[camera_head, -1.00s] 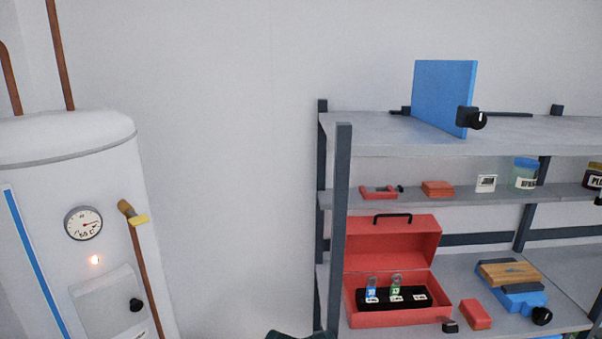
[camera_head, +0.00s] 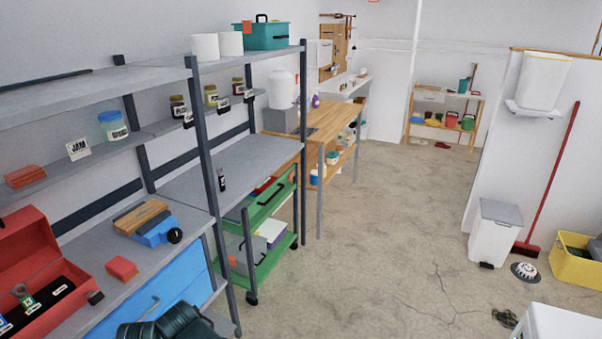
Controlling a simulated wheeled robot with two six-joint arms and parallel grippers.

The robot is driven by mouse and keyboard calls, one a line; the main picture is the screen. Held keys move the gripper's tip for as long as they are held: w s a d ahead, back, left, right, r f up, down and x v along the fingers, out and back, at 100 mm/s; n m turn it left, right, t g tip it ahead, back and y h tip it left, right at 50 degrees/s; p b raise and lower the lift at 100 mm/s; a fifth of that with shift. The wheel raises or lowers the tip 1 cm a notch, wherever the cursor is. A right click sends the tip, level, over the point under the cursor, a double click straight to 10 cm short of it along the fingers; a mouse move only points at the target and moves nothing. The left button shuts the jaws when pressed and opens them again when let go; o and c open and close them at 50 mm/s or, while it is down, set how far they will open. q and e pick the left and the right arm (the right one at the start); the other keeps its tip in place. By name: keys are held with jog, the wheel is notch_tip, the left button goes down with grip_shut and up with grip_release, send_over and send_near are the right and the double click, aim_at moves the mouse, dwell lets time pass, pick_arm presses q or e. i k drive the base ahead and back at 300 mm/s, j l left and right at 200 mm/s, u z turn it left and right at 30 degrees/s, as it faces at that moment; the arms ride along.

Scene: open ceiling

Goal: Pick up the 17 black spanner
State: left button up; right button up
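I cannot make out a spanner marked 17. The open red toolbox (camera_head: 35,255) at the left edge has a black insert. A spanner with a green tag (camera_head: 26,297) stands in it, and a blue tag (camera_head: 5,325) shows at the picture's edge. The right white label in the insert has nothing standing by it. A small dark upright item with a pale label (camera_head: 222,180) stands on the middle grey shelf; I cannot tell what it is. Dark rounded parts at the bottom left look like my own arm. No gripper fingers show.
Grey shelving (camera_head: 245,165) runs along the left, with a blue clamp-like tool (camera_head: 155,232) and a red block (camera_head: 122,268) on it. A green cart (camera_head: 262,225) stands beyond. The concrete floor is open in the middle. A white bin (camera_head: 495,235) and yellow crate (camera_head: 575,262) stand right.

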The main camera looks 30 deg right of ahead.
aim_at(221, 177)
jog(key=l+z, duration=0.45)
jog(key=i+u, duration=0.1)
jog(key=i, duration=0.45)
jog(key=i+l+u, duration=0.1)
jog(key=i, duration=0.4)
jog(key=i+l+u, duration=0.1)
jog(key=i, duration=0.45)
jog(key=l, duration=0.1)
